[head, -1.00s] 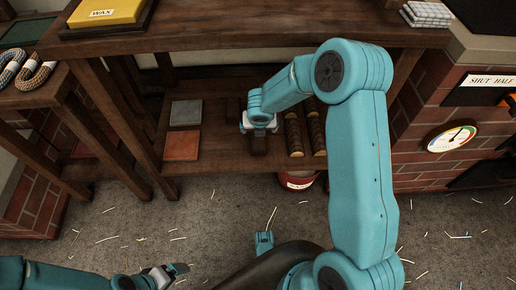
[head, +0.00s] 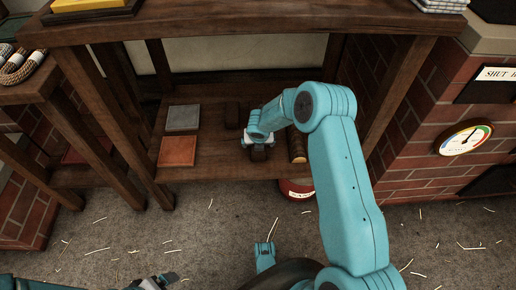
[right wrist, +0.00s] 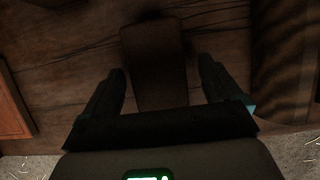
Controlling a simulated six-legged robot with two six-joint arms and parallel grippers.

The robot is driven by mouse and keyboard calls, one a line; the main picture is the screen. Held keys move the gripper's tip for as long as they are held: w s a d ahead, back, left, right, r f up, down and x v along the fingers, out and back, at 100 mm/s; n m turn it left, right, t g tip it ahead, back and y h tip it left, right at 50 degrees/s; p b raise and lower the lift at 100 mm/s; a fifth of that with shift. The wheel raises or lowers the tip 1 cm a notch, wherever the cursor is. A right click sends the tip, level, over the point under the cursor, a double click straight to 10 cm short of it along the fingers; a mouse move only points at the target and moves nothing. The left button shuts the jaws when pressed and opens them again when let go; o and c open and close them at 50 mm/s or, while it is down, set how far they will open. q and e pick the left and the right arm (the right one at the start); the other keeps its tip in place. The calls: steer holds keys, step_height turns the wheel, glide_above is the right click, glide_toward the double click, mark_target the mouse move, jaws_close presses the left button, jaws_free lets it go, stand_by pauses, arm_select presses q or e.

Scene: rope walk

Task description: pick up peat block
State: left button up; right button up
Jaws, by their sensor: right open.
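A dark brown block, taken as the peat block (head: 258,154), lies on the lower wooden shelf, partly covered by my right gripper in the head view. My right gripper (head: 257,143) is just above or around it; the height is hard to judge. In the right wrist view the brown block (right wrist: 155,75) lies between the two spread fingers of the right gripper (right wrist: 162,75), with a gap on each side. A second dark brown block (head: 232,116) lies further back on the shelf. My left gripper (head: 163,281) is low at the bottom edge, small and partly cut off.
On the lower shelf (head: 210,170), a grey slab (head: 183,118) and an orange slab (head: 178,151) lie to the left. A ribbed brown stack (head: 298,146) stands close on the right. A red tin (head: 297,189) sits below.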

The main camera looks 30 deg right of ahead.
steer(key=c, duration=1.1)
steer(key=shift+c, duration=0.2)
step_height(320, 180, up, 9)
steer(key=p, duration=0.5)
steer(key=shift+r+p, duration=0.45)
steer(key=shift+r, duration=0.05)
arm_select(q)
steer(key=s+r+g, duration=0.1)
steer(key=s+r, duration=0.2)
steer(key=r, duration=0.2)
steer(key=shift+d+r+h, duration=0.25)
steer(key=shift+d+h, duration=0.05)
steer(key=shift+d, duration=0.15)
arm_select(e)
steer(key=shift+f, duration=0.1)
